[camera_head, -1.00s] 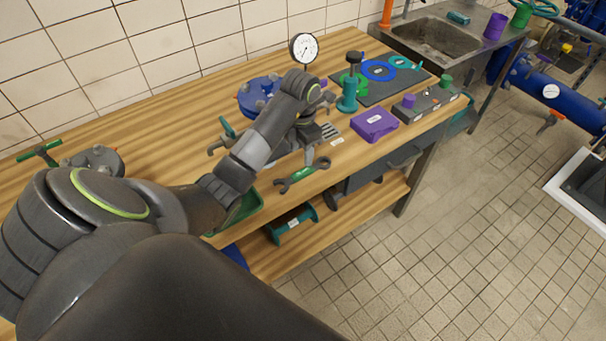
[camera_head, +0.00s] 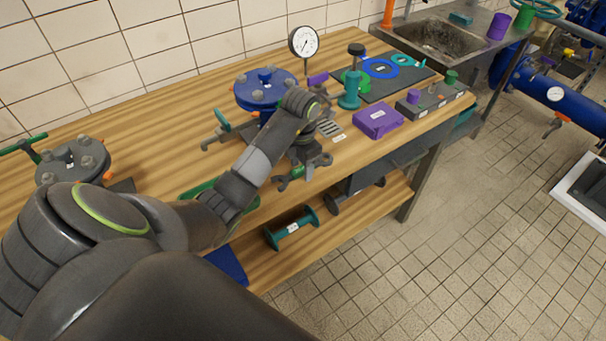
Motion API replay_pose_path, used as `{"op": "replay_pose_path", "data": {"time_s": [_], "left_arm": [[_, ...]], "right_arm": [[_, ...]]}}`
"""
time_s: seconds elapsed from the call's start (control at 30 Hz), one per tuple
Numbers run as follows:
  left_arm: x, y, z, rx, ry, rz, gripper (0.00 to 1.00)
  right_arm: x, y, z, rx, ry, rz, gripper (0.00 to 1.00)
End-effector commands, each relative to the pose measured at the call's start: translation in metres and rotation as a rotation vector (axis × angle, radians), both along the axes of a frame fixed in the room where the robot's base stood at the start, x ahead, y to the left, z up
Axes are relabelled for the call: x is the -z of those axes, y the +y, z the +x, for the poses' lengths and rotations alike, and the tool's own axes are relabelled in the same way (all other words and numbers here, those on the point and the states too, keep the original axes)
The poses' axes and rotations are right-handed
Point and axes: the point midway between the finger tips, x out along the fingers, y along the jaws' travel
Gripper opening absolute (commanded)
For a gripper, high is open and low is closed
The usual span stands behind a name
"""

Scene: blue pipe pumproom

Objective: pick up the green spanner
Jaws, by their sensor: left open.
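The green spanner (camera_head: 296,173) lies near the front edge of the wooden workbench (camera_head: 170,150). Its dark open-ended jaw shows at its left end, and its right part is hidden behind my left gripper. My left gripper (camera_head: 315,163) is open and low over the spanner, with its fingers pointing down at the right half of it. I cannot tell whether the fingers touch the spanner or the bench. My right gripper is out of view.
A blue flanged part (camera_head: 264,90), a dial gauge (camera_head: 304,42) and a teal stand (camera_head: 350,92) are behind the gripper. A purple box (camera_head: 377,121) is to its right. A green tray (camera_head: 205,187) is partly behind my arm. A teal spool (camera_head: 291,228) lies on the lower shelf.

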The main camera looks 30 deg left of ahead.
Motion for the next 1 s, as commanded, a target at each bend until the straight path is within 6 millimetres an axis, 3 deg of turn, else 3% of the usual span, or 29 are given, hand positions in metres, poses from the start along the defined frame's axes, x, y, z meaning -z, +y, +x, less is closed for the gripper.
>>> {"op": "replay_pose_path", "data": {"time_s": [0.2,0.53,1.0], "left_arm": [[-0.0002,0.0001,0.0,0.0,0.0,0.001,0.45],[-0.0002,0.0003,-0.0001,0.0,0.0,0.0,0.01],[-0.0028,0.0004,0.0002,0.0,-0.001,0.001,0.0]], "right_arm": [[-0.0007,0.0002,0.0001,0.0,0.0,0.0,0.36],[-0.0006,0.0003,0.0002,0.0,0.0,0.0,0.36],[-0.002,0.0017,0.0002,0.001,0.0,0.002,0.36]]}}
